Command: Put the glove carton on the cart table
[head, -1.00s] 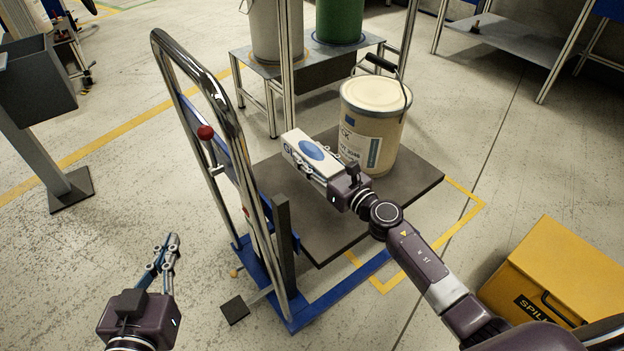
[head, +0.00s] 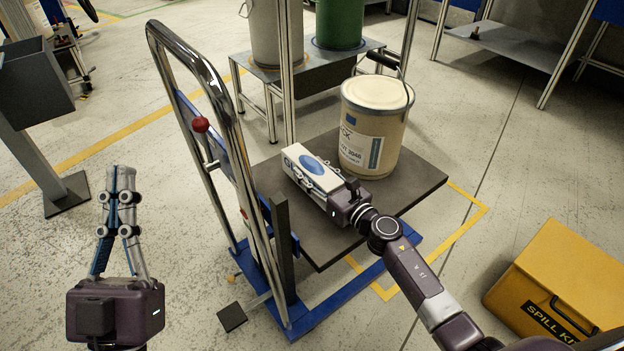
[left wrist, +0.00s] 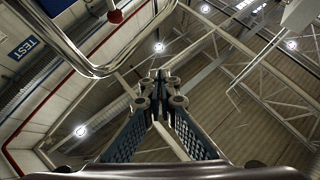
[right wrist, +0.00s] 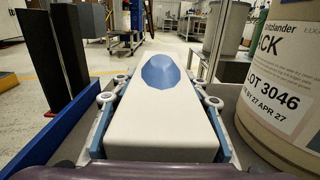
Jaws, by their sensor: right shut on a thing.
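The glove carton (head: 312,168) is a white box with a blue oval on its top. My right gripper (head: 325,190) is shut on it, with a finger along each long side, as the right wrist view of the carton (right wrist: 165,115) shows. The carton is level over the left part of the dark cart table (head: 400,195), left of the drum. Its underside is hidden, so I cannot tell whether it touches the table. My left gripper (head: 122,172) is empty and points up, left of the cart, its fingertips together; they also meet in the left wrist view (left wrist: 158,76).
A cream drum (head: 372,125) with a lid stands on the cart table close to the carton. The cart's chrome handle (head: 222,120) rises at the table's left side. A yellow spill kit box (head: 555,285) is on the floor at right. The table's front part is clear.

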